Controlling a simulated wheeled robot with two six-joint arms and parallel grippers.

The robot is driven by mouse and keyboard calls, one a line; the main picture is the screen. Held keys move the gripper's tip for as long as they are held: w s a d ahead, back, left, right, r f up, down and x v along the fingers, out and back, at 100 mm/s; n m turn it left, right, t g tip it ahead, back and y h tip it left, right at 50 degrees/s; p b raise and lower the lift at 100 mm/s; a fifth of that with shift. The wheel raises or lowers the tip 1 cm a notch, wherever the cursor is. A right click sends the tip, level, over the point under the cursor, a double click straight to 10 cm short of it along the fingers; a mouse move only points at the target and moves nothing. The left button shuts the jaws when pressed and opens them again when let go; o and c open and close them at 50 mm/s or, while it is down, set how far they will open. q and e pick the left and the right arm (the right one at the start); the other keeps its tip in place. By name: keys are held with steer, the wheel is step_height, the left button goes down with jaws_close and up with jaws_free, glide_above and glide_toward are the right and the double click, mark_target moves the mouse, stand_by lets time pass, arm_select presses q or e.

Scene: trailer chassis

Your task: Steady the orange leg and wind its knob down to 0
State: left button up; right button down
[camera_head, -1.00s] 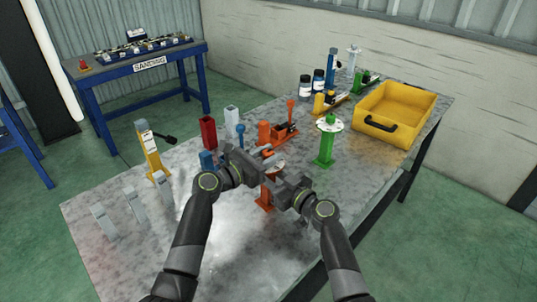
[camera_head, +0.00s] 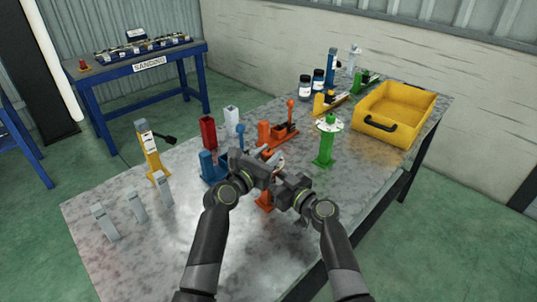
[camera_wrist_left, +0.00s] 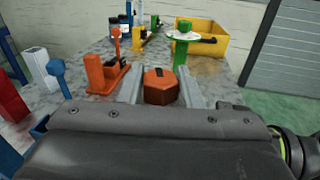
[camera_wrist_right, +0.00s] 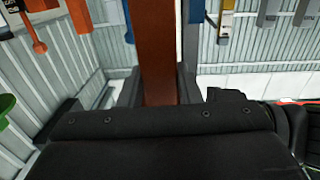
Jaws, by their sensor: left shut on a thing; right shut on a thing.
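The orange leg (camera_head: 265,197) stands upright on the metal table, partly hidden by my grippers in the head view. In the right wrist view its orange post (camera_wrist_right: 158,50) runs between the fingers of my right gripper (camera_wrist_right: 158,92), which is shut on it. My left gripper (camera_wrist_left: 160,90) is shut on the leg's orange many-sided knob (camera_wrist_left: 160,80), one finger on each side. In the head view, my left gripper (camera_head: 273,162) is above my right gripper (camera_head: 274,186), both close together. The scale and its reading cannot be made out.
Behind stands an orange lever clamp (camera_head: 280,137). A blue lever piece (camera_head: 210,168) and a red block (camera_head: 208,132) are left of the grippers. A green leg (camera_head: 325,148) with a white disc and a yellow bin (camera_head: 396,108) are to the right.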

arm_select(q)
steer(key=o, duration=1)
steer(key=shift+c, duration=0.2)
steer(key=shift+a, duration=0.1)
steer(key=v, duration=1.2)
